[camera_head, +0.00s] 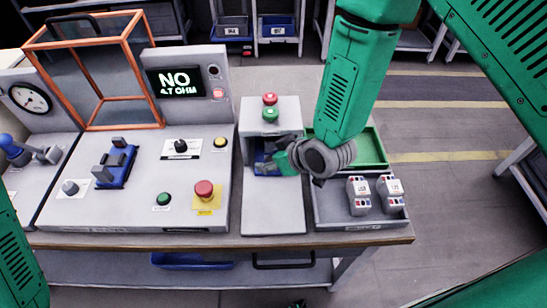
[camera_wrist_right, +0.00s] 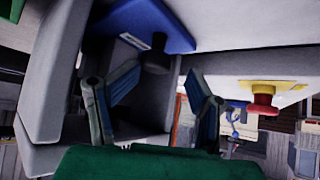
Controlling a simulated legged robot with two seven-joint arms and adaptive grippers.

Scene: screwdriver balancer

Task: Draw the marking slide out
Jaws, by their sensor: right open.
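The marking slide is a blue plate (camera_wrist_right: 150,22) with a dark round knob (camera_wrist_right: 157,55), seen large in the right wrist view. In the head view, blue parts of it (camera_head: 262,157) show inside the opening of the grey marking station (camera_head: 272,208), partly hidden by my gripper. My right gripper (camera_head: 279,160) is at that opening, its fingers pointing left. In the wrist view the right gripper (camera_wrist_right: 163,78) is open, with one finger on each side of the knob. Contact with the knob cannot be told. My left gripper is not in view.
Red and green buttons (camera_head: 270,107) sit on top of the station. A green tray (camera_head: 372,148) and a grey tray (camera_head: 330,212) with two small devices (camera_head: 359,194) lie to the right. The control panel (camera_head: 130,205) with an orange-framed guard (camera_head: 95,75) stands left.

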